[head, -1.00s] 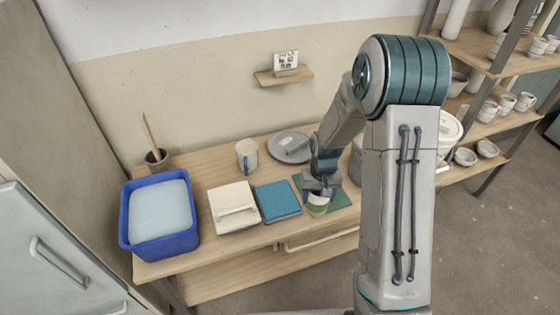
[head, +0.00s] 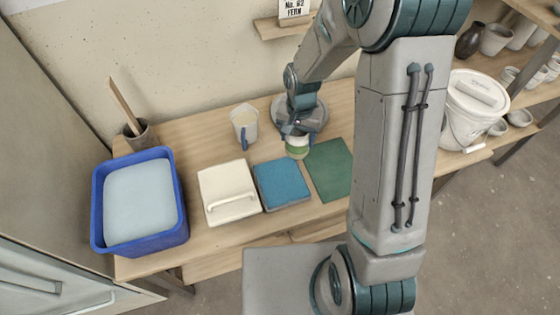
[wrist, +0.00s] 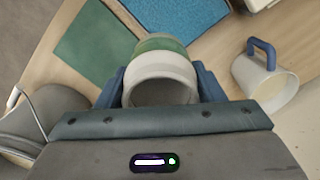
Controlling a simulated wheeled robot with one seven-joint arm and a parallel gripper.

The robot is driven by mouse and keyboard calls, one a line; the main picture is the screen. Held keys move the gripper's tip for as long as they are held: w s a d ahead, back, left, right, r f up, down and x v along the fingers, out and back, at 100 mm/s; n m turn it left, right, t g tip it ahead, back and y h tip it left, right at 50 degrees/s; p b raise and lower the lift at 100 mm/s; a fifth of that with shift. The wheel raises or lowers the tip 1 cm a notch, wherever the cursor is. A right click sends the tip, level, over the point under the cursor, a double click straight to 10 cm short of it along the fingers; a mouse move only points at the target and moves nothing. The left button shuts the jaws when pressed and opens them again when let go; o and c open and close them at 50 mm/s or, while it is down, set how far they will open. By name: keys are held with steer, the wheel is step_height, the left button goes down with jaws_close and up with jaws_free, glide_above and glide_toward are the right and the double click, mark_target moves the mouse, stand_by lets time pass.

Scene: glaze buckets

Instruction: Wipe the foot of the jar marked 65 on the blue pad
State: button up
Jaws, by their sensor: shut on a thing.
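A small white jar with a green band (head: 298,148) is in my gripper (head: 297,136), whose fingers are shut on either side of it. In the wrist view the jar (wrist: 162,68) has its open mouth towards the camera, and its foot is hidden. No number shows on it. The blue pad (head: 282,184) lies flat on the table. The jar appears just behind the pad's back right corner in the head view, apart from it. The pad also shows at the top of the wrist view (wrist: 178,12).
A green mat (head: 331,170) lies bare right of the pad. A cream block with a handle (head: 226,180) lies left of it, then a blue tub (head: 180,230). A white lidded bucket (head: 462,127) is at right.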

mark_target(284, 189)
steer(key=shift+s+a+f+m+b, duration=0.7)
steer(key=shift+a+f+b, duration=0.15)
steer(key=shift+f+b, duration=0.4)
steer(key=shift+s+a+f+m+b, duration=0.55)
steer(key=shift+s+a+f+b, duration=0.25)
steer(key=shift+f+b, duration=0.45)
steer(key=shift+s+a+f+m+b, duration=0.65)
steer(key=shift+a+f+b, duration=0.2)
steer(key=shift+f+b, duration=0.4)
steer(key=shift+f+b, duration=0.5)
steer(key=shift+b, duration=0.1)
